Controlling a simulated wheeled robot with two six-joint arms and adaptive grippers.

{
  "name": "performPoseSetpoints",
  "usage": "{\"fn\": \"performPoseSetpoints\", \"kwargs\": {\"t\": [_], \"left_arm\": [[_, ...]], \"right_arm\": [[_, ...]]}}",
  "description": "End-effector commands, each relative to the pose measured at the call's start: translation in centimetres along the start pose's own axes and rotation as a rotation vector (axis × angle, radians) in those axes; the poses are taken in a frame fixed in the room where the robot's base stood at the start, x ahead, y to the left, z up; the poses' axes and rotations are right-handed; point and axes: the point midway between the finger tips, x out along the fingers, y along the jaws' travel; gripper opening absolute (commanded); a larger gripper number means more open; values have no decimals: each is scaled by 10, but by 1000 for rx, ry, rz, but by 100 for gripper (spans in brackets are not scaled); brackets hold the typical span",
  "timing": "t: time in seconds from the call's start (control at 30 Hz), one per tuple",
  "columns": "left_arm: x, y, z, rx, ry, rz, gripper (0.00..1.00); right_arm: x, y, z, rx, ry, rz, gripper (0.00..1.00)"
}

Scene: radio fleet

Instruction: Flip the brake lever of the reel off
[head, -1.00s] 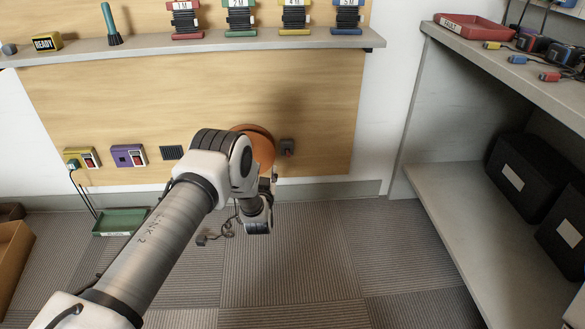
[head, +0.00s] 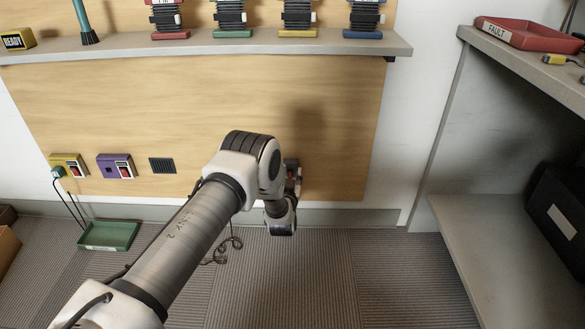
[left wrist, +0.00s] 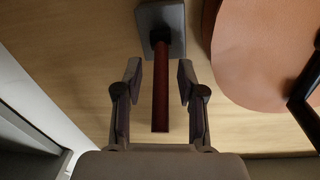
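The brake lever (left wrist: 160,95) is a dark red bar hanging down from a grey base (left wrist: 172,17) on the wooden panel. In the head view its grey mount (head: 291,164) shows just right of my arm. My left gripper (left wrist: 159,78) is open, with one finger on each side of the lever; small gaps show and I see no clear contact. The orange reel (left wrist: 262,50) is right of the lever in the left wrist view. In the head view my left arm hides the reel and most of the gripper. My right gripper is not in view.
Yellow (head: 69,165) and purple (head: 116,166) switch boxes are at the left. A green tray (head: 110,235) lies on the floor. A shelf unit (head: 475,225) stands at the right. A dark bar (left wrist: 308,90) shows near the reel.

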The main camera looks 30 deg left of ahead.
Motion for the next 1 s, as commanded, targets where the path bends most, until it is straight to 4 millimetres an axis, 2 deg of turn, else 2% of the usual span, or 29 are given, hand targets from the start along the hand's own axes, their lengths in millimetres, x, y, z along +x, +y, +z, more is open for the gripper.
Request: {"fn": "performPoseSetpoints", "kwargs": {"t": [0.17, 0.27, 0.3, 0.5, 0.67, 0.77, 1.0], "left_arm": [[0, 0, 0, 0, 0, 0, 39], [0, 0, 0, 0, 0, 0, 8], [0, 0, 0, 0, 0, 0, 0], [0, 0, -2, 0, -4, 1, 0], [3, -2, -12, -7, -82, 15, 0], [5, -3, -12, -12, -145, 26, 0], [6, -2, -6, -14, -172, 31, 0]], "right_arm": [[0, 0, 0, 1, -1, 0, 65], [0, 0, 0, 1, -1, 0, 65], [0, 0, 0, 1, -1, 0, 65], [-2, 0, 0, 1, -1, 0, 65], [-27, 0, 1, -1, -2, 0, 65], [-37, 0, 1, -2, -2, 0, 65], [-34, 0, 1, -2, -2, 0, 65]]}}
